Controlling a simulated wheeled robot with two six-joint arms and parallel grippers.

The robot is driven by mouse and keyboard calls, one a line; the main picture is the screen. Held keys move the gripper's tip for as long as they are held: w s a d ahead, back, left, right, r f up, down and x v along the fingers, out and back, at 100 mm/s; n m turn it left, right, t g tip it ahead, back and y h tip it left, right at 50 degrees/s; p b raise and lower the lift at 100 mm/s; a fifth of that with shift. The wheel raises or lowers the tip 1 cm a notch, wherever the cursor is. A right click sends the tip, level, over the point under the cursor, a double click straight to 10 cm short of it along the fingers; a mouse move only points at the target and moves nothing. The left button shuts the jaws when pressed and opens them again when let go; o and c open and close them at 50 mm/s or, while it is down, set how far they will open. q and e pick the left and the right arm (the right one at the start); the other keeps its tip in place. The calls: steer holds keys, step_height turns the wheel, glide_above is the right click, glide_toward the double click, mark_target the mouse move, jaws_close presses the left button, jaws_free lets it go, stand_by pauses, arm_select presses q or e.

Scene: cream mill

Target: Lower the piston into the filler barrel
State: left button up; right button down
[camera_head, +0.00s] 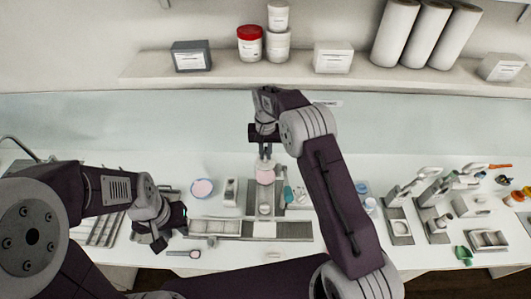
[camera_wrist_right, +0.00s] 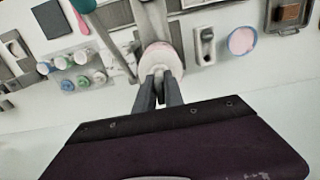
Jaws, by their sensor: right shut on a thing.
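My right gripper (camera_head: 265,157) points down over the filler station at the middle of the bench. In the right wrist view its two fingers (camera_wrist_right: 160,82) are closed on a small pale grip piece, which I take to be the top of the piston (camera_wrist_right: 158,70). Directly below is a round pale-pink top (camera_head: 265,174), which seems to be the filler barrel; it also shows in the right wrist view (camera_wrist_right: 155,56). Whether the piston touches or has entered the barrel is hidden by the fingers. My left gripper (camera_head: 160,238) hangs low over the bench at left; its fingertips are unclear.
A dish of pink cream (camera_head: 202,188) stands left of the filler. A teal-handled tool (camera_head: 288,194) is close at its right. A long metal tray (camera_head: 215,228) lies in front. Scoop-like stands (camera_head: 398,225) and small coloured items are at right. A shelf (camera_head: 150,68) holds tubs behind.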

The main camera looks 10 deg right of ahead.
mark_target(265, 162)
steer(key=shift+f, duration=0.1)
steer(key=shift+f+b, duration=1.15)
steer(key=shift+f, duration=0.7)
steer(key=shift+f+b, duration=1.3)
steer(key=shift+f, duration=0.75)
steer(key=shift+f, duration=0.15)
steer(key=c, duration=1.3)
jaws_free()
steer(key=shift+c, duration=0.2)
